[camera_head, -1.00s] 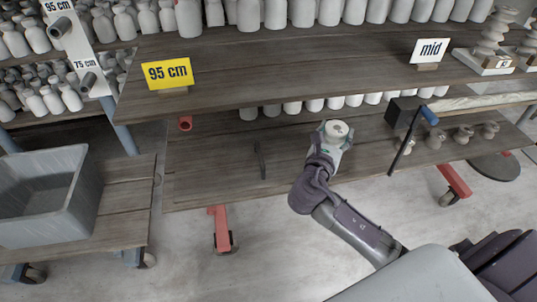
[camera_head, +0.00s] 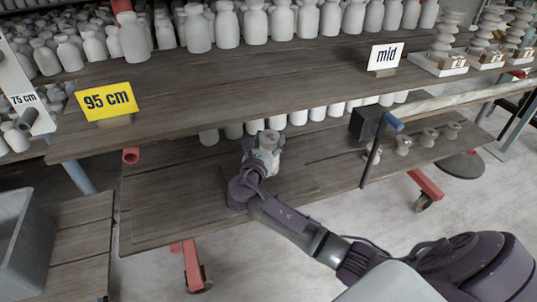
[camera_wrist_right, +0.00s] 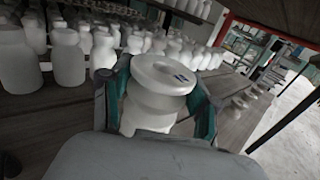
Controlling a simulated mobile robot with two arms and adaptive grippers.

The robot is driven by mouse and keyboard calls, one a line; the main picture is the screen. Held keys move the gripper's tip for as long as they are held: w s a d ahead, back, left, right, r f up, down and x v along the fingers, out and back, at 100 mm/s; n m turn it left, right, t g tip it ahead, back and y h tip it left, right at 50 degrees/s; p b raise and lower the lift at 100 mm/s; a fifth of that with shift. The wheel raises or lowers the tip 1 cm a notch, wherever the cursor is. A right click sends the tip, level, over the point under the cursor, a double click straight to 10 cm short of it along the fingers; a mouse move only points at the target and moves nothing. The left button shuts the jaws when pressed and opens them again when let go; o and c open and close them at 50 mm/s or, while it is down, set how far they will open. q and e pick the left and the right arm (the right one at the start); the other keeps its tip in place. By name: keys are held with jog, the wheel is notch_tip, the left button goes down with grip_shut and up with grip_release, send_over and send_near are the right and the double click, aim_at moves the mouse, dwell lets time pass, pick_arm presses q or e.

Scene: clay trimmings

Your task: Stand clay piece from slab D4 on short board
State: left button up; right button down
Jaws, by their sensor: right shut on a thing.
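My right gripper (camera_head: 262,158) is shut on a pale, rounded clay piece (camera_head: 269,137). It holds the piece upright between the upper and lower shelves. In the right wrist view the piece (camera_wrist_right: 160,75) has a flat disc top with a small dark mark, too blurred to read. The teal-edged fingers of the right gripper (camera_wrist_right: 155,105) are on both sides of its body. The lower shelf board (camera_head: 165,200) extends beneath my arm. I cannot tell which board is the short one. My left gripper is not in view.
The upper shelf (camera_head: 240,85) is above and behind the piece, with a 95 cm sign (camera_head: 108,101) and a mid sign (camera_head: 385,57). Bottles (camera_head: 198,28) crowd behind. A grey bin (camera_head: 22,250) is at left.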

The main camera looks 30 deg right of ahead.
jog(key=shift+w+f, duration=0.1)
jog(key=shift+f, duration=0.35)
pick_arm(q)
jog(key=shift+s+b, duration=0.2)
jog(key=shift+b, duration=0.6)
pick_arm(e)
jog(key=shift+f, duration=1.55)
jog(key=shift+f, duration=0.1)
jog(key=shift+c, duration=1.3)
grip_release()
